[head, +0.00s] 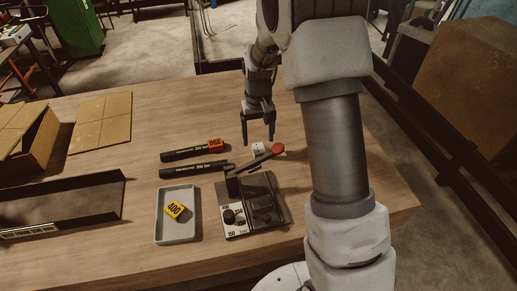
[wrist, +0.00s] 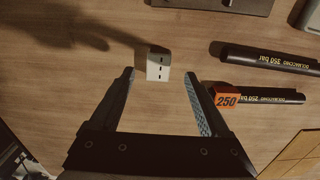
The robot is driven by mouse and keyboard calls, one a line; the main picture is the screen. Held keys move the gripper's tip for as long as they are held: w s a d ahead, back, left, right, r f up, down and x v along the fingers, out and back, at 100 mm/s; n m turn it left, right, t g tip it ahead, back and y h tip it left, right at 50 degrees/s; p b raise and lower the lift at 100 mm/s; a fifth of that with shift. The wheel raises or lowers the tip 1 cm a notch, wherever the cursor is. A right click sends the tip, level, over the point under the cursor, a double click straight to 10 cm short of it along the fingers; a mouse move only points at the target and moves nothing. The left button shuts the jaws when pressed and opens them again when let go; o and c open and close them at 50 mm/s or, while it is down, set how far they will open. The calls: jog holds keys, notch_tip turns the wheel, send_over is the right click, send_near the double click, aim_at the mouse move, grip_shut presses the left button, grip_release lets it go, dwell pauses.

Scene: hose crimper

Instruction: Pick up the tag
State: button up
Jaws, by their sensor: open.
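An orange tag (head: 216,145) marked 250 sits at the right end of the rear black hose. It also shows in the wrist view (wrist: 227,99), just outside my right finger. A yellow tag (head: 174,210) marked 400 lies in the grey tray (head: 162,236). My gripper (head: 259,140) points down above the table, right of the orange tag. In the wrist view my gripper (wrist: 160,76) is open and empty, with a small white block with dark marks (wrist: 157,66) on the table between and slightly beyond its fingertips.
Two black hoses (head: 186,154) lie left of my gripper. The crimper (head: 266,212), with a red-knobbed lever (head: 277,149), stands in front of it. An open cardboard box (head: 42,142), a flat cardboard sheet (head: 101,122) and a dark channel (head: 70,205) occupy the left side.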

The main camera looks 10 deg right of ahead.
aim_at(258, 148)
jog(key=shift+w+d+f+p, duration=0.1)
jog(key=shift+w+f+p, duration=0.05)
jog(key=shift+f, duration=1.05)
jog(key=shift+w+f+p, duration=0.1)
jog(key=shift+f+p, duration=0.05)
jog(key=shift+f, duration=1)
grip_shut()
